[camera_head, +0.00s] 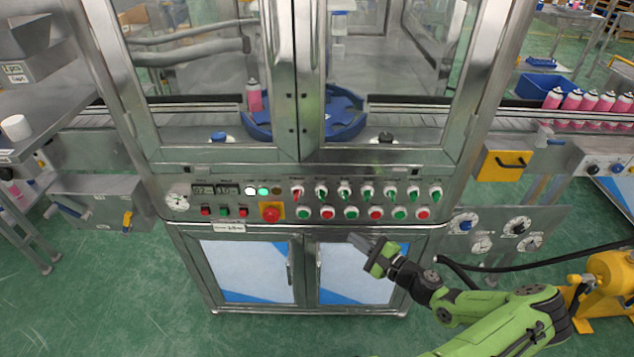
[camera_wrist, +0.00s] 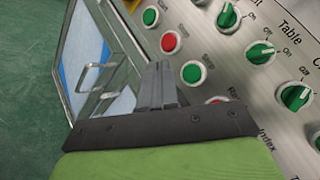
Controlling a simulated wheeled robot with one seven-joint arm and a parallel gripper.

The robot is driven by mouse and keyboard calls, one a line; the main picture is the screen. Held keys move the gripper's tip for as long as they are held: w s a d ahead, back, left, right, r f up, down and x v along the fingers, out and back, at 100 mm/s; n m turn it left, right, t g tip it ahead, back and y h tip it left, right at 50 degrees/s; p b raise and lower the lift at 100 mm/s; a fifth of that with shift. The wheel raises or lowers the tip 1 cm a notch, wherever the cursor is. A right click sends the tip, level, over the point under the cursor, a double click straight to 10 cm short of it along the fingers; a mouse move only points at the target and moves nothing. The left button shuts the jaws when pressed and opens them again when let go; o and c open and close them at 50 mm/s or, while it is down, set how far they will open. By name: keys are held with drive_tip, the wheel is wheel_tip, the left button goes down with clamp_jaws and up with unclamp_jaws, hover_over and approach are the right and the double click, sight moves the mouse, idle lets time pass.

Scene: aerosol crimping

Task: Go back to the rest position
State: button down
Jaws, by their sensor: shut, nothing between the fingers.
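My gripper (camera_head: 357,240) is shut and empty, in front of the crimping machine just below its control panel (camera_head: 330,190). In the wrist view my gripper (camera_wrist: 160,72) shows its fingers together, pointing along the panel's lower edge. The panel carries several selector knobs, a row of red and green push buttons, and a red emergency stop (camera_head: 270,212) on a yellow plate. In the wrist view a green button (camera_wrist: 192,72) and a green selector knob (camera_wrist: 261,52) show close to the fingers. I cannot tell if the fingers touch the panel.
Below the panel are cabinet doors (camera_head: 245,268) with handles. A pink can (camera_head: 254,96) stands behind the glass by a blue rotary table (camera_head: 345,112). More pink cans (camera_head: 590,102) stand on the right conveyor. A yellow device (camera_head: 608,280) with a black hose sits at right. Open green floor lies left.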

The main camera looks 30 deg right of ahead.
drive_tip(key=s+a+r+n+g+y+p, duration=0.1)
drive_tip(key=a+r+n+g+y+p, duration=0.1)
drive_tip(key=a+r+n+g, duration=0.45)
drive_tip(key=a+r+n+g+y+p, duration=0.1)
drive_tip(key=a+r+n+g, duration=0.2)
drive_tip(key=a+n+g, duration=0.45)
drive_tip(key=s+a+r+n+t+h+p, duration=0.1)
drive_tip(key=s+a+r+n+h+p, duration=0.1)
drive_tip(key=s+a+r+n, duration=0.3)
drive_tip(key=s+a+r+n+t+h+p, duration=0.1)
drive_tip(key=s+a+r+n+h, duration=0.3)
drive_tip(key=s+r, duration=0.7)
wheel_tip(320, 180, up, 8)
drive_tip(key=a+n+p, duration=0.1)
drive_tip(key=a, duration=0.1)
drive_tip(key=shift+s+a+t+p, duration=0.3)
drive_tip(key=shift+s+a+t, duration=0.05)
drive_tip(key=shift+s+t, duration=0.05)
